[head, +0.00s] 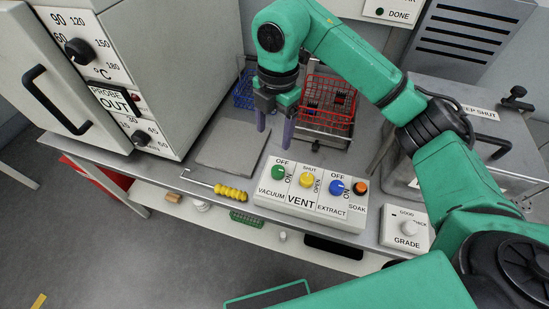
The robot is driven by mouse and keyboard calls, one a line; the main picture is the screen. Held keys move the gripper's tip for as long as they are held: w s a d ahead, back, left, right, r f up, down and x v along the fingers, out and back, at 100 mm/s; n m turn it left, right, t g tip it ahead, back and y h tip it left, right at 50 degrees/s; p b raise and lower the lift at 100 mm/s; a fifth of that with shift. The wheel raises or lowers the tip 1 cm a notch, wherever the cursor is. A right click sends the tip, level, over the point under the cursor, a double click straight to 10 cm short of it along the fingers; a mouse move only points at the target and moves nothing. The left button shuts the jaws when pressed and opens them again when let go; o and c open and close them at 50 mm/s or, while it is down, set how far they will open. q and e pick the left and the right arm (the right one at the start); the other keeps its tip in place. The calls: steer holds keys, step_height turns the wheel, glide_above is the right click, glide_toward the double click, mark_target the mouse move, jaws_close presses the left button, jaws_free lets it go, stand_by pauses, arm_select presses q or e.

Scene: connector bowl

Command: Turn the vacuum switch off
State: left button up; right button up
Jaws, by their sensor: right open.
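The vacuum switch (278,174) is a green knob at the left end of a white control box (310,201) near the bench's front edge. OFF is printed above it and ON to its right. The knob is too small to tell which mark it points to. My right gripper (274,136) points down above and behind the knob, apart from it. Its two purple fingers are spread, with nothing between them. My left gripper is not in the head view.
The same box carries a yellow vent knob (306,180), a blue extract knob (336,187) and an orange soak button (360,188). A yellow-handled hook tool (230,192) lies left of it. A red wire basket (328,102) stands behind; a grey plate (231,147) lies flat at left.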

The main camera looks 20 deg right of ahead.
steer(key=d, duration=0.1)
steer(key=p, duration=0.1)
glide_above(278, 169)
step_height(278, 169, down, 5)
steer(key=shift+h, duration=0.3)
step_height(278, 169, down, 9)
steer(key=shift+s+p, duration=0.1)
steer(key=shift+p, duration=0.7)
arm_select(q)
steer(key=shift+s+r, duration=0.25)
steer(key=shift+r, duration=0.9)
arm_select(e)
jaws_close()
